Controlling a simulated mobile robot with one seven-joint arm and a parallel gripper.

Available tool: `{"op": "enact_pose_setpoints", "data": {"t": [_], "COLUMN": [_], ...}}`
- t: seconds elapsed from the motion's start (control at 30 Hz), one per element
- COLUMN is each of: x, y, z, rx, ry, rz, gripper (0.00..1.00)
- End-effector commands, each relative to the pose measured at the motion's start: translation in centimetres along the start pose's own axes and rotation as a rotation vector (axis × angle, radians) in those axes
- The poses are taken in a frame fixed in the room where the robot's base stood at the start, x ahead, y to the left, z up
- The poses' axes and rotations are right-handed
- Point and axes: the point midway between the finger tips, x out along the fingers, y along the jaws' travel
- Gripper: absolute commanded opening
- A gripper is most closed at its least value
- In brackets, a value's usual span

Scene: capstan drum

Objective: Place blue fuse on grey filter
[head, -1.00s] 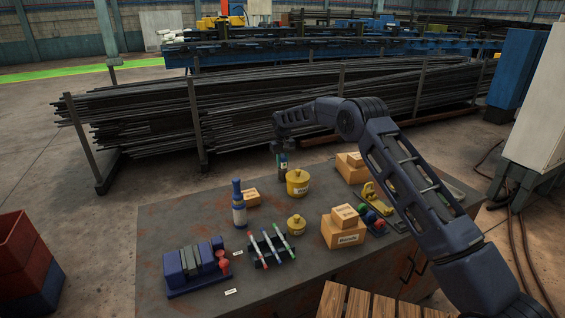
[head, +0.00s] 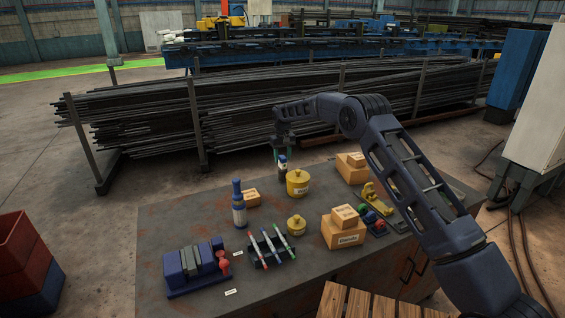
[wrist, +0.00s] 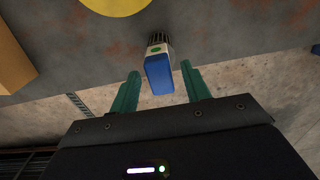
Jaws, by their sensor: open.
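The blue fuse (wrist: 158,75) is a blue block with a pale end and a green mark. In the head view it stands upright (head: 282,159) near the table's far edge. Directly beneath it is a dark ribbed piece (wrist: 157,39), which looks like the grey filter; it also shows as a dark base in the head view (head: 283,175). The fuse appears to rest on it, though the contact is not clear. My gripper (head: 282,147) is open just above the fuse, its green fingers (wrist: 160,72) apart on either side, with gaps visible.
A yellow canister (head: 298,183) stands close to the right of the stack. A blue bottle (head: 239,207), cardboard boxes (head: 343,232), a rack of coloured rods (head: 270,249) and a blue holder (head: 186,276) share the table (head: 165,225).

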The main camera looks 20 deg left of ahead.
Motion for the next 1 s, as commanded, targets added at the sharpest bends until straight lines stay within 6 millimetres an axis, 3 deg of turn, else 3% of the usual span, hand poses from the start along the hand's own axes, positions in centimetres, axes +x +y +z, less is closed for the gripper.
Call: {"op": "enact_pose_setpoints", "data": {"t": [0.2, 0.4, 0.6, 0.87, 1.0], "x": [-4.5, -7.5, -8.9, -9.1, -10.5], "y": [0.0, 0.0, 0.0, 0.0, 1.2], "z": [-0.1, 0.0, 0.0, 0.0, 0.6], "rx": [0.000, 0.000, 0.000, 0.000, 0.011], "ry": [0.003, 0.001, 0.001, 0.000, 0.008], "rz": [0.000, 0.000, 0.000, 0.000, 0.001], "gripper": [0.47, 0.47, 0.47, 0.47, 0.47]}}
